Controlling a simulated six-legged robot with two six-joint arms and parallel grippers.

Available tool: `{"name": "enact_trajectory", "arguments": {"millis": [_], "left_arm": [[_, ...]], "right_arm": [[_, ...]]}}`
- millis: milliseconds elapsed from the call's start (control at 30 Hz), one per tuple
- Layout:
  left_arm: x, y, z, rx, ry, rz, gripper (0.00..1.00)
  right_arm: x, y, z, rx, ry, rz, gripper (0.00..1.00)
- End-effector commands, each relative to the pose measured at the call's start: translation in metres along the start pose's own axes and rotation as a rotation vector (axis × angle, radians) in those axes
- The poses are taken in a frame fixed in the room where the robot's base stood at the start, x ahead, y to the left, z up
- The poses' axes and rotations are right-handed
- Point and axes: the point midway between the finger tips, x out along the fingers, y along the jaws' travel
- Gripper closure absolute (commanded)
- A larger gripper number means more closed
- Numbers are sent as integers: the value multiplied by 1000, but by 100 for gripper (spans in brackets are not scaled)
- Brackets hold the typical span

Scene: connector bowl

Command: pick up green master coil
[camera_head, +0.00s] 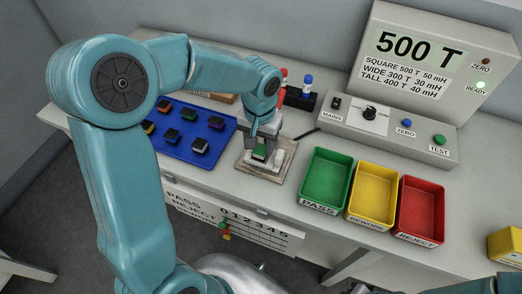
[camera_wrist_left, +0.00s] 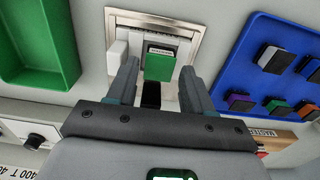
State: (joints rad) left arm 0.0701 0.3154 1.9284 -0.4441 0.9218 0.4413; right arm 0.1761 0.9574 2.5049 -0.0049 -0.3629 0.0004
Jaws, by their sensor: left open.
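A green coil (camera_head: 261,152) with a black part sits on the fixture plate (camera_head: 286,165) in front of the meter. In the left wrist view the green coil (camera_wrist_left: 159,67) shows a small label that I cannot read clearly. My left gripper (camera_head: 259,142) is over the fixture, pointing down. In the left wrist view the fingers of my left gripper (camera_wrist_left: 158,88) are apart, one on each side of the coil, with gaps visible. My right gripper is out of view.
A blue tray (camera_head: 219,149) with several coloured coils lies left of the fixture. Green (camera_head: 307,202), yellow (camera_head: 353,214) and red (camera_head: 402,232) bins stand to the right. The meter box (camera_head: 440,148) is behind them. A wooden holder (camera_wrist_left: 282,138) shows beyond the tray.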

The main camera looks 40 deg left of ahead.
Motion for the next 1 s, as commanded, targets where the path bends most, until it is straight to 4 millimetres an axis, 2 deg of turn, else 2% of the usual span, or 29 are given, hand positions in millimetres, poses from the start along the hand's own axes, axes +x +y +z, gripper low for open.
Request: {"name": "enact_trajectory", "arguments": {"millis": [100,200,433,467,500,567,600,633,667,867,1000], "left_arm": [[19,1,0,0,-4,-1,49],[27,1,-1,0,-2,1,49],[29,1,-1,0,-1,1,49],[29,1,-1,0,-1,1,55],[29,1,-1,0,-1,1,68],[29,1,-1,0,0,1,88],[29,1,-1,0,0,1,93],[29,1,-1,0,0,1,93],[28,1,-1,0,0,1,98],[28,1,-1,0,0,1,98],[20,1,-2,0,4,1,99]], "right_arm": [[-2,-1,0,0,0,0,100],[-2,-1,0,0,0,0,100],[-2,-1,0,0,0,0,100],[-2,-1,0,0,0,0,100],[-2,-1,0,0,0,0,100],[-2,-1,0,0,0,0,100],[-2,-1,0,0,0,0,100],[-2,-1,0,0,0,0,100],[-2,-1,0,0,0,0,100],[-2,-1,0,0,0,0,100],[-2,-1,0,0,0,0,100]]}}
